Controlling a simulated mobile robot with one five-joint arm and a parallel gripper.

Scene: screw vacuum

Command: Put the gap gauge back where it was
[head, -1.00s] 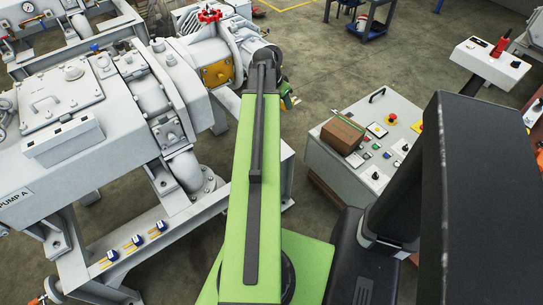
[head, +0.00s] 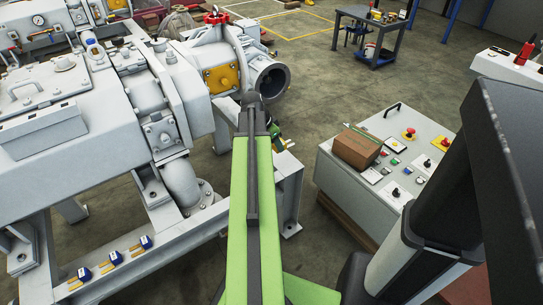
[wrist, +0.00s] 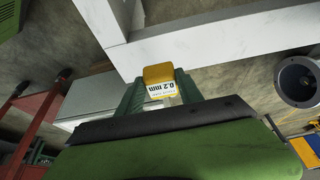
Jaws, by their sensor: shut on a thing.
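In the wrist view my gripper (wrist: 160,88) is shut on the gap gauge (wrist: 159,74). The gauge shows a yellow end and a white label reading "0.2 mm"; the rest of it is hidden between the green fingers. In the head view my arm mostly hides the gripper, and only a bit of it (head: 277,139) shows to the right of the arm's far end. Three small blue-and-white pieces with yellow strips (head: 111,262) lie in a row on the pump's frame rail at lower left. I cannot read their markings.
The grey pump (head: 70,110) on its white frame (head: 190,233) fills the left. An open pipe flange (head: 270,78) is beyond my arm. A control box (head: 350,190) carrying a brown box (head: 356,149) stands to the right. Floor between pump and control box is open.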

